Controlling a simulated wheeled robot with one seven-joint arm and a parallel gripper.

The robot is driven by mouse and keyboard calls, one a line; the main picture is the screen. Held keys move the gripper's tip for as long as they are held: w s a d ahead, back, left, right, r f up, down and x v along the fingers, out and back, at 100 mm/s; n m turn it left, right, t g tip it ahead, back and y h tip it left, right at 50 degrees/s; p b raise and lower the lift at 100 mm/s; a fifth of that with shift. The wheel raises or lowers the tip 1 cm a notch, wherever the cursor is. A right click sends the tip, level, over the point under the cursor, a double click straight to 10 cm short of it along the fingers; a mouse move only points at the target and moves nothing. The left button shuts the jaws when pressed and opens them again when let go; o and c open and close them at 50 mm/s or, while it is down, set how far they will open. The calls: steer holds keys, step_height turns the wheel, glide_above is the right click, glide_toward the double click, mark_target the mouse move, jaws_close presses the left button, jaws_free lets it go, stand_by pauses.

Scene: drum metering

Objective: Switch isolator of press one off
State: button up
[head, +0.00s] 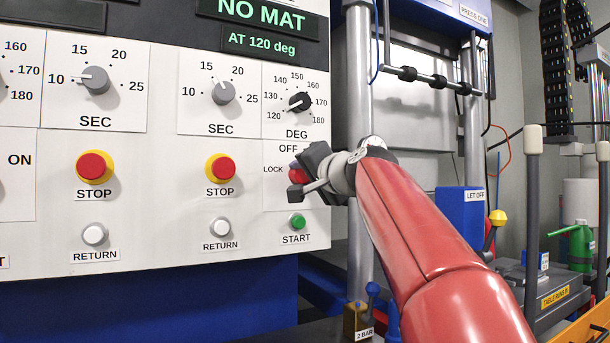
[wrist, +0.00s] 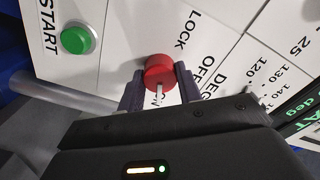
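The isolator of press one is a red rotary knob (head: 297,175) at the right edge of the white panel, with OFF above it and LOCK to its left. In the wrist view the red knob (wrist: 158,70) sits between my two fingertips, and its white pointer line points toward the partly hidden ON mark. My gripper (head: 303,178) reaches the knob from the right and covers part of it. In the wrist view my gripper (wrist: 159,84) has a finger against each side of the knob, with no clear gap.
A green START button (head: 297,222) is just below the knob, and a DEG dial (head: 299,102) is above. A red STOP button (head: 221,169) and a white RETURN button (head: 220,227) are to the left. Metal press columns (head: 360,120) stand right of the panel.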

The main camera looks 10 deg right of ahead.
steer(key=c, duration=0.3)
steer(key=n+b, duration=0.2)
steer(key=n, duration=0.2)
steer(key=shift+f+n, duration=0.15)
steer(key=shift+n, duration=0.15)
steer(key=n+b, duration=0.1)
steer(key=n, duration=0.2)
steer(key=shift+n, duration=0.4)
steer(key=n+b, duration=0.1)
steer(key=n, duration=0.3)
steer(key=shift+n+b, duration=0.55)
steer(key=shift+n, duration=2.15)
